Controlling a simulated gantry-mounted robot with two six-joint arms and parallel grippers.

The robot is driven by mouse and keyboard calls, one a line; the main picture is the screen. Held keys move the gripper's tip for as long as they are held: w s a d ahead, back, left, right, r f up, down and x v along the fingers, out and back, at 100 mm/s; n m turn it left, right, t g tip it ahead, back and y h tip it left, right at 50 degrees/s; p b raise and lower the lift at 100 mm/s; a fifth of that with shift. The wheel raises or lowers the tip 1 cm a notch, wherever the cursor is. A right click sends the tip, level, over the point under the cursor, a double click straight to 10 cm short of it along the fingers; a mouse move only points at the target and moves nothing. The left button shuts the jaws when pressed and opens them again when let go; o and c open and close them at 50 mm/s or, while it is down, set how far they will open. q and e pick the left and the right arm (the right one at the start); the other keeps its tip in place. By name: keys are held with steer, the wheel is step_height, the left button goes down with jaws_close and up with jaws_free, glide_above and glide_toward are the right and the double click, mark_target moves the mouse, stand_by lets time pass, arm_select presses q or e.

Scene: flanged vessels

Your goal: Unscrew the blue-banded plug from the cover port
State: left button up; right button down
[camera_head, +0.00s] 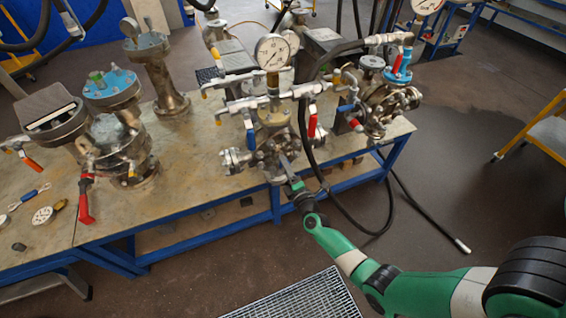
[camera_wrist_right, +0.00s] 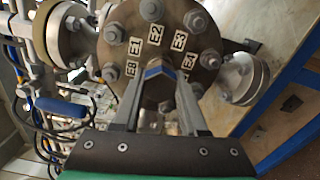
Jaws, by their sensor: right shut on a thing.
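The blue-banded plug (camera_wrist_right: 158,70) is a hex-headed fitting on the round bolted cover (camera_wrist_right: 165,30) in the right wrist view. My right gripper (camera_wrist_right: 158,78) faces the cover, with its two fingers shut on the plug from either side. The plug's lower part and its port are hidden by the fingers. In the head view my right gripper (camera_head: 285,162) reaches the front of the middle vessel (camera_head: 268,145) on the table, and the plug itself is too small to tell. My left gripper is not in view.
Cover bolts (camera_wrist_right: 198,21) and printed labels surround the plug. A side flange (camera_wrist_right: 240,76) stands close on the right. A pressure gauge (camera_head: 272,52) and valve handles rise above the vessel. A black hose (camera_head: 305,120) hangs close beside my right gripper.

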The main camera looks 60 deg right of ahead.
steer(key=shift+n, duration=0.6)
steer(key=shift+c, duration=1.8)
jaws_free()
steer(key=p+v, duration=0.5)
steer(key=v, duration=0.6)
steer(key=shift+s+a, duration=0.25)
steer(key=shift+c, duration=0.4)
